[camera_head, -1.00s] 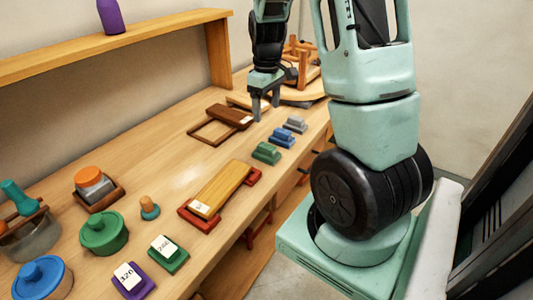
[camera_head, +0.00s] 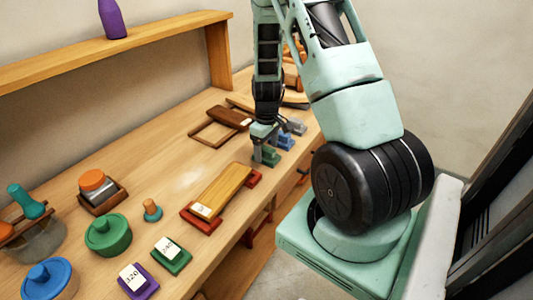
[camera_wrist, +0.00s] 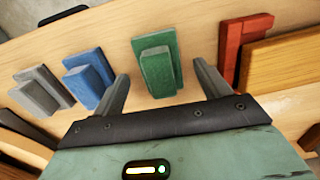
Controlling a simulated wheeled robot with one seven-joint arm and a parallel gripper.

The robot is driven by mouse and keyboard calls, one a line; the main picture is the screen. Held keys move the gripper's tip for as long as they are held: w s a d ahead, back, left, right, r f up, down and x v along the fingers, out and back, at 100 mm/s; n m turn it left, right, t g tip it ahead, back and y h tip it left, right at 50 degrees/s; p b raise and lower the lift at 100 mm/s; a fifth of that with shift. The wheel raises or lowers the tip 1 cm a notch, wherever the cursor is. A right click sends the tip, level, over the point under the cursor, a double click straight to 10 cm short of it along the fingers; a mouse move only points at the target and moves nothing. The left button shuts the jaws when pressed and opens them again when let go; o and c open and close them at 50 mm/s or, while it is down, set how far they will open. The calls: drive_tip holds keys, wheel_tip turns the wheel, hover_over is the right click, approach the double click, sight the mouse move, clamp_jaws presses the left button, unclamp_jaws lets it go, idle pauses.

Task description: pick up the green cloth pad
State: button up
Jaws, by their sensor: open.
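The green cloth pad (camera_wrist: 160,62) lies on the wooden bench top, a small block with a raised bar on it. In the wrist view it sits between and just beyond the two open fingers of my gripper (camera_wrist: 162,88). In the head view my gripper (camera_head: 265,155) is low over the bench at the pad (camera_head: 271,158), which it partly hides. The fingers stand apart on either side of the pad, and I cannot tell whether they touch it.
A blue block (camera_wrist: 88,78) and a grey block (camera_wrist: 42,92) lie left of the pad in the wrist view. A wooden block on a red base (camera_wrist: 244,45) lies close to the right finger. Labelled purple (camera_head: 138,281) and green (camera_head: 171,255) blocks lie nearer the bench front.

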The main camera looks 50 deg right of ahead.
sight(266, 148)
drive_tip(key=shift+f, duration=1)
drive_tip(key=c, duration=1.1)
drive_tip(key=shift+o, duration=0.2)
wheel_tip(266, 148, up, 10)
drive_tip(key=shift+r+b, duration=0.1)
drive_tip(key=shift+b, duration=0.6)
drive_tip(key=shift+o, duration=0.9)
drive_tip(key=shift+c, duration=0.4)
